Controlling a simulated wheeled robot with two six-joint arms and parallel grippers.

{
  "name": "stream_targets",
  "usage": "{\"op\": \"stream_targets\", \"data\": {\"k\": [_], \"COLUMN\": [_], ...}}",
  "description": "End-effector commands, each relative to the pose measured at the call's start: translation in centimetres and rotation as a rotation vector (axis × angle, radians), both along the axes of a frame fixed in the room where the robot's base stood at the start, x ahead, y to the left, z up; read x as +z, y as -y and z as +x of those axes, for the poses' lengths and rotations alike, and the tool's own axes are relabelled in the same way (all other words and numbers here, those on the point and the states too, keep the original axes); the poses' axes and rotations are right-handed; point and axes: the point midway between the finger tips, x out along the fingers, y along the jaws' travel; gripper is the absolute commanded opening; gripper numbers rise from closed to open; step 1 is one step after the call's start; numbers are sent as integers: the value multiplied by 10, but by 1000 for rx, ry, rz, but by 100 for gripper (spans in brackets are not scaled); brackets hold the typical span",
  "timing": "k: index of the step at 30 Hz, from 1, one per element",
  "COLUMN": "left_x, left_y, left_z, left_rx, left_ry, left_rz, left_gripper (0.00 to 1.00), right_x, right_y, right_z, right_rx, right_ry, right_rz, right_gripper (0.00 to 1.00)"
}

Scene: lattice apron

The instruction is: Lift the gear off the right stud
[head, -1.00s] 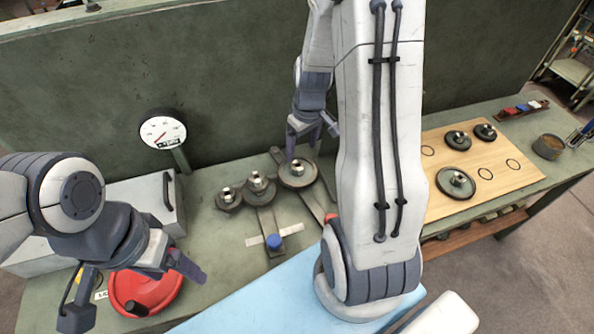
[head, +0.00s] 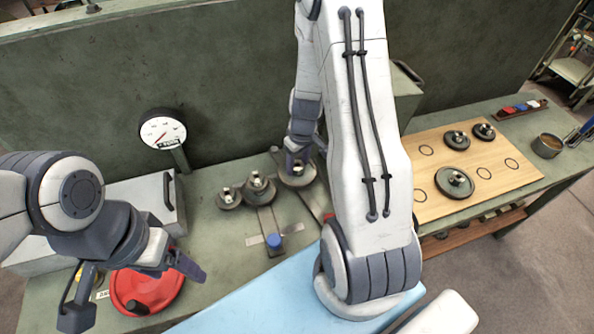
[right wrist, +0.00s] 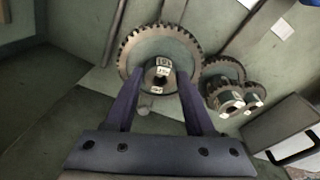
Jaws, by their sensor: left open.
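Three dark toothed gears stand on the bench. My left gripper (head: 135,290) is open and empty, above the red round object.
A wooden board (head: 480,190) with several gears and marked circles lies at the right. A dial gauge (head: 162,130) stands at the back. A blue knob (head: 274,241) is in front of the gears. A red round object (head: 148,288) is at the lower left.

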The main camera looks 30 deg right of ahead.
Motion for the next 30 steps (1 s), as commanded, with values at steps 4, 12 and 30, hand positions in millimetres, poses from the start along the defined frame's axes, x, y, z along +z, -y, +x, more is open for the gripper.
{"op": "stream_targets", "data": {"k": [4,12,30], "left_x": [0,0,0], "left_y": [0,0,0], "left_z": [0,0,0], "left_rx": [0,0,0], "left_ry": [0,0,0], "left_rz": [0,0,0], "left_gripper": [76,76,76], "right_x": [0,0,1], "right_y": [0,0,0], "right_z": [0,0,0], "right_rx": [0,-1,-1], "right_ry": [0,0,0], "right_rz": [0,0,0], "right_gripper": [0,0,0]}}
